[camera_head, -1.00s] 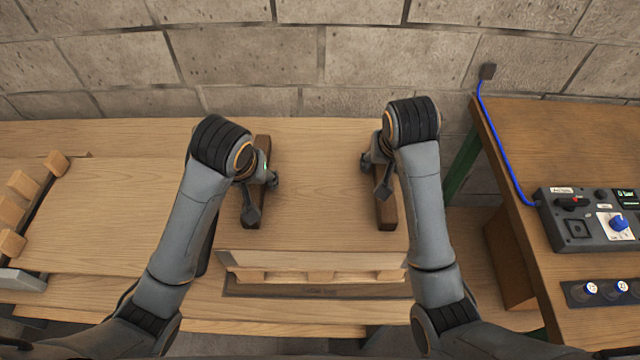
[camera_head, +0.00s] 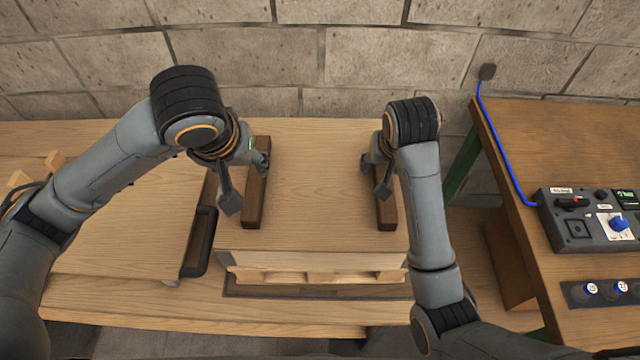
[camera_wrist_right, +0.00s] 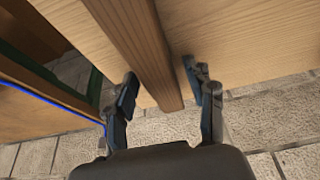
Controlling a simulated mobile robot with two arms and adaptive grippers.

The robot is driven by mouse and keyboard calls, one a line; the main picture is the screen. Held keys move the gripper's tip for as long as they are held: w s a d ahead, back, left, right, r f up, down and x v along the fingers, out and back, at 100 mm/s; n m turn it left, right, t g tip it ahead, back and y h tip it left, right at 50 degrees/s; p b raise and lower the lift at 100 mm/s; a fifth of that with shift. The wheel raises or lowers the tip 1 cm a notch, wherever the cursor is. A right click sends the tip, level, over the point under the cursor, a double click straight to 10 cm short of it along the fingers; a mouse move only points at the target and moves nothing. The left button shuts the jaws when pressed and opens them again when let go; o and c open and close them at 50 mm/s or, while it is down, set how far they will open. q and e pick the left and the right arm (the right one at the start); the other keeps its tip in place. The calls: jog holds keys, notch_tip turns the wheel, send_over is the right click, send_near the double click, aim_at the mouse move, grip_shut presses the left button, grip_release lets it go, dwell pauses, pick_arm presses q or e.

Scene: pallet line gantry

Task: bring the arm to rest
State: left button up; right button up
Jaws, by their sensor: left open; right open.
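My left gripper (camera_head: 246,182) is open at the left dark wooden bar (camera_head: 255,200), with one finger left of the bar and the other near its far end. I cannot tell whether it touches the bar. My right gripper (camera_head: 375,175) is open at the right dark wooden bar (camera_head: 387,212). In the right wrist view the two fingers of this gripper (camera_wrist_right: 160,88) stand on either side of the bar (camera_wrist_right: 145,55), with a gap visible on each side. Both bars lie on a pale wooden board (camera_head: 320,190).
The board's front edge shows pallet blocks (camera_head: 320,276) beneath. To the left lies another wooden panel (camera_head: 130,225) with a black handle (camera_head: 205,243). At right a brown table (camera_head: 580,150) carries a control box (camera_head: 585,218) with a blue cable (camera_head: 497,150). A block wall (camera_head: 400,55) closes the back.

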pick_arm(q)
jog(key=shift+s+r, duration=0.15)
jog(key=shift+r, duration=0.2)
dwell(0.3)
